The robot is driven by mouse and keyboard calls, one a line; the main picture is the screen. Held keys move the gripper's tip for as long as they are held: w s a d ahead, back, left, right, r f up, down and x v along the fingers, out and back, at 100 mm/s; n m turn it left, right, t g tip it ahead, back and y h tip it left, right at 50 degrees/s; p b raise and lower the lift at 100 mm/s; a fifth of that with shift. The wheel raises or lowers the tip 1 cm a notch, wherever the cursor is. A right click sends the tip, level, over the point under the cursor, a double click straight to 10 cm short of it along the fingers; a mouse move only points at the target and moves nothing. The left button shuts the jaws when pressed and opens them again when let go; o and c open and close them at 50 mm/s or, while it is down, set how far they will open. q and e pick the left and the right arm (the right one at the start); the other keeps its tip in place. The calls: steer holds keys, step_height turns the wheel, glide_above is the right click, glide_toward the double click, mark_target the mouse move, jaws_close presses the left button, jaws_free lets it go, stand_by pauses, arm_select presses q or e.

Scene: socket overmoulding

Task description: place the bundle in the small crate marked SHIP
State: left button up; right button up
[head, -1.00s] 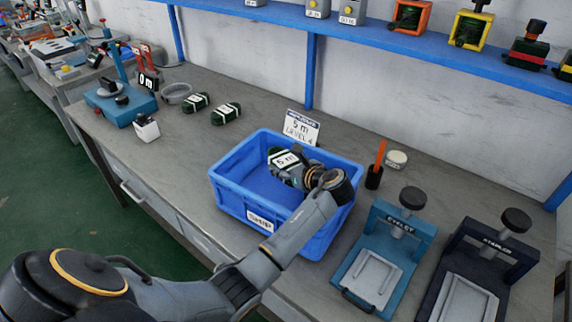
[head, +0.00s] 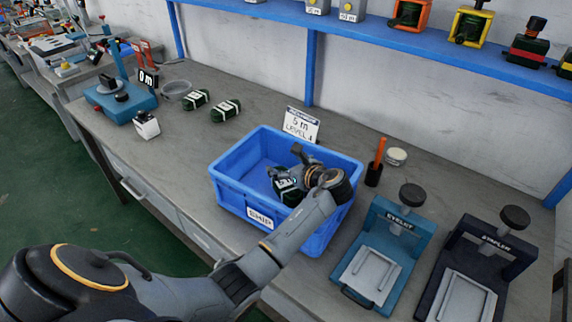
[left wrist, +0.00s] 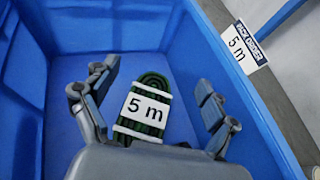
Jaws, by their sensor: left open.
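The bundle (left wrist: 150,83) is a dark green coil with white bands and a white "5 m" label. It lies inside the blue crate marked SHIP (head: 229,192), and it also shows in the head view (head: 286,190), partly hidden by my gripper. My left gripper (left wrist: 157,97) reaches down into the crate. Its fingers are spread on either side of the bundle, with visible gaps between them and it. In the head view my left gripper (head: 290,170) covers the right part of the crate's inside. My right gripper is not in view.
A "5 m" sign (head: 301,125) stands behind the crate. Two more green bundles (head: 225,111) lie to the left on the bench. An eyelet press (head: 384,250), a stapler press (head: 470,270) and a cup with an orange tool (head: 374,175) stand to the right.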

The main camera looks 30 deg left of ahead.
arm_select(q)
steer(key=shift+d+r, duration=0.1)
steer(key=shift+r, duration=0.35)
steer(key=v, duration=1.2)
steer(key=shift+f, duration=0.1)
